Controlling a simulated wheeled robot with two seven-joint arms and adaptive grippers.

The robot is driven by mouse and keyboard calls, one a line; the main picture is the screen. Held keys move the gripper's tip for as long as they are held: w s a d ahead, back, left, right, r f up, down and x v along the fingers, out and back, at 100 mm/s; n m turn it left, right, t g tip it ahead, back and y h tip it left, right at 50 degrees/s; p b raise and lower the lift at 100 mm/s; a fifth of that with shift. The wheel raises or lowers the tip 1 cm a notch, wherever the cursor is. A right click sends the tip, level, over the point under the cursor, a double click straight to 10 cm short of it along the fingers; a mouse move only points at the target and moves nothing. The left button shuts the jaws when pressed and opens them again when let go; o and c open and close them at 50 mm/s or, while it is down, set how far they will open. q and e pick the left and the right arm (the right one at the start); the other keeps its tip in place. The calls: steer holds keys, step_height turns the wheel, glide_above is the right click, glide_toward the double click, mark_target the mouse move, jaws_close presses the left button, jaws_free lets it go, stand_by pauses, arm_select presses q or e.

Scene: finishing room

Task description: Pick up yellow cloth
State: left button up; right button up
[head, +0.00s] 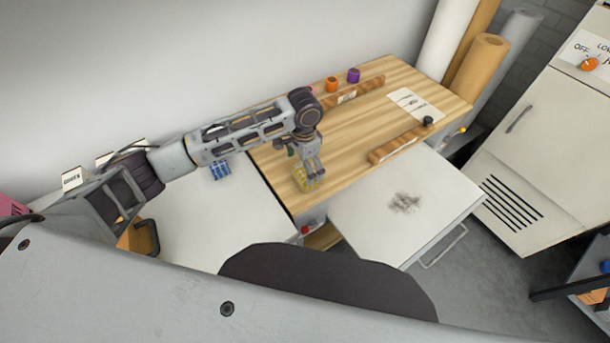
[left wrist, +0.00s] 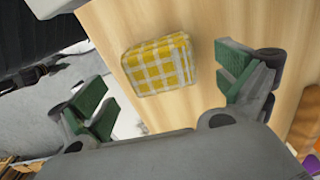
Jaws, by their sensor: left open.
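The yellow cloth (left wrist: 158,64) is a folded yellow-and-white checked bundle on the wooden worktop, in the left wrist view. In the head view the cloth (head: 303,180) lies near the worktop's front left edge, partly hidden by my gripper. My left gripper (head: 312,172) points down right over it. In the left wrist view my left gripper (left wrist: 165,95) is open, with its green-padded fingers apart to the left and right of the cloth. My right gripper is not in view.
The wooden worktop (head: 360,130) holds a purple spool (head: 353,75), an orange spool (head: 331,84), two wooden bars and a white card (head: 415,104). A white surface (head: 405,205) with a dark smudge adjoins in front. A blue-and-white item (head: 220,171) lies at left.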

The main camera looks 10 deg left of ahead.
mark_target(305, 174)
arm_select(q)
steer(key=shift+d+f, duration=0.1)
steer(key=shift+f, duration=2.4)
steer(key=c, duration=1)
steer(key=shift+r, duration=0.1)
steer(key=shift+r, duration=4.95)
steer(key=shift+w, duration=0.1)
steer(key=o, duration=0.3)
steer(key=shift+f, duration=0.1)
steer(key=shift+c, duration=0.9)
